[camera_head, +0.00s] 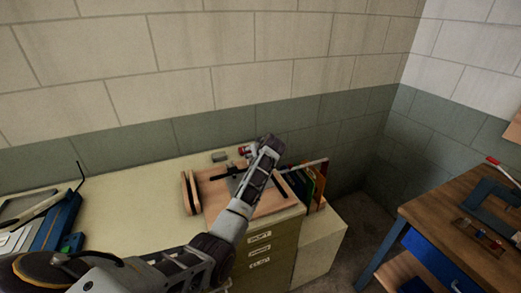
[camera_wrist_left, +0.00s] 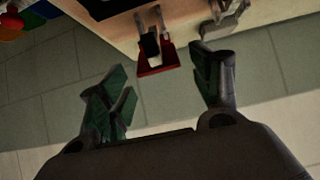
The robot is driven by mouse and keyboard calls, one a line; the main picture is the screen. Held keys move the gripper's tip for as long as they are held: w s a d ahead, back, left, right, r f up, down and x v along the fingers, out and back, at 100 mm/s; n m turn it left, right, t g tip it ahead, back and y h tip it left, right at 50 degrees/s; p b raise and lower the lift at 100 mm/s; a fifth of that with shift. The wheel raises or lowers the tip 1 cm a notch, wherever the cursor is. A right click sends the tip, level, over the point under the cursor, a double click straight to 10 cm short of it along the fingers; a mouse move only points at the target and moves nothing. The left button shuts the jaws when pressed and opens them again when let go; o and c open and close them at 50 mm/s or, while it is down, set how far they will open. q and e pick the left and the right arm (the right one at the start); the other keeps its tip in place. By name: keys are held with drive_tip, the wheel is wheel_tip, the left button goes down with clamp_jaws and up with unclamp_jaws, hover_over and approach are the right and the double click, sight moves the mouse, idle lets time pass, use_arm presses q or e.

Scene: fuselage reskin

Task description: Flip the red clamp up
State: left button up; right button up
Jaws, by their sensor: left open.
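The red clamp (camera_head: 243,150) shows in the head view as a small red spot at the far end of the wooden fixture (camera_head: 210,188), just left of my left gripper (camera_head: 262,150). In the left wrist view the red clamp (camera_wrist_left: 157,70) has a red end, a dark block and pale arms, and it sits at the edge of the wooden fixture. My left gripper (camera_wrist_left: 162,88) is open, with its green-padded fingers on either side of the clamp's red end. No contact can be made out. My left arm hides part of the fixture. My right gripper is in neither view.
The fixture stands on a pale bench (camera_head: 130,180) with green drawers (camera_head: 262,250). A grey block (camera_head: 219,156) lies behind it, and coloured upright items (camera_head: 308,185) stand to its right. A blue case (camera_head: 55,225) is at the left. A wooden table (camera_head: 430,215) stands at the right.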

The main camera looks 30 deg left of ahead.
use_arm(q)
drive_tip(key=v, duration=0.9)
drive_tip(key=shift+s+r, duration=0.2)
drive_tip(key=shift+r, duration=0.15)
drive_tip(key=shift+d+f, duration=0.1)
drive_tip(key=shift+d, duration=0.05)
